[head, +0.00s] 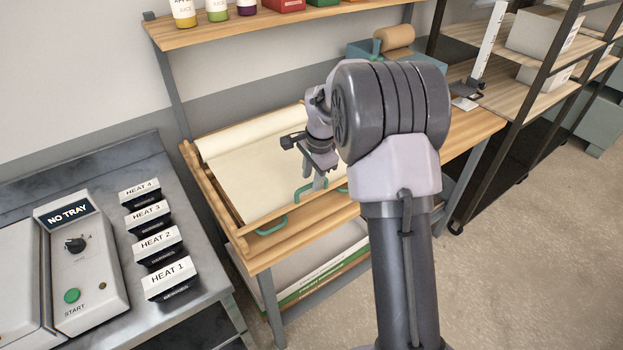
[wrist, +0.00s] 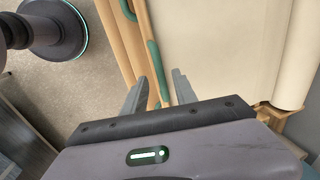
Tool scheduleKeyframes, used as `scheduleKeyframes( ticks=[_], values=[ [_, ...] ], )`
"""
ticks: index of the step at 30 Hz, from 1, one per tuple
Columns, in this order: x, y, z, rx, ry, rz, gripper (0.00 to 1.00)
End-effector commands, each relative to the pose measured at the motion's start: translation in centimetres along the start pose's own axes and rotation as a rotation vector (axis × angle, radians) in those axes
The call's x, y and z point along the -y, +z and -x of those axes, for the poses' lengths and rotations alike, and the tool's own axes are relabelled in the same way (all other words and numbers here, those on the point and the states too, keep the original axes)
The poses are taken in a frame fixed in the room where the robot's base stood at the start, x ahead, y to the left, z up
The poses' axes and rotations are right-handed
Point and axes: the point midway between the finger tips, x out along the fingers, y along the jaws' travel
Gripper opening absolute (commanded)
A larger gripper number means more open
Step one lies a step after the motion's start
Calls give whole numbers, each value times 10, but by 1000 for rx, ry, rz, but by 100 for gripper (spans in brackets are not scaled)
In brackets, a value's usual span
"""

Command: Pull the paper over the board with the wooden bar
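The cream paper (head: 262,175) lies spread over the board, from its roll (head: 250,132) at the back to near the bench's front edge. The wooden bar (head: 285,219) lies along the front of the paper and carries green handles (head: 271,228). My gripper (head: 319,184) is above the bar, pointing down near a green handle. In the wrist view my gripper (wrist: 160,77) has its two fingers apart, with a green handle (wrist: 155,62) and the bar between or just below them. I cannot tell whether the fingers touch the handle.
A metal counter (head: 215,265) with a control box (head: 80,260) and several HEAT-labelled blocks (head: 158,246) stands at left. A shelf (head: 235,28) with bottles and boxes hangs above the bench. A rack (head: 545,75) stands at right. The floor (head: 530,250) at right is clear.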

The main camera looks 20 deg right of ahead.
Motion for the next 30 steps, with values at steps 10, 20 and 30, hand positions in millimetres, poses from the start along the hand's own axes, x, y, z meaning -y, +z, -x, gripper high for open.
scheduleKeyframes(
  ticks=[10, 20, 30],
  values=[
    [2, 0, 118, -1, -3, -1, 34],
    [1, 0, 158, 1, -1, -2, 34],
    [1, 0, 157, 0, -1, -1, 34]
  ],
)
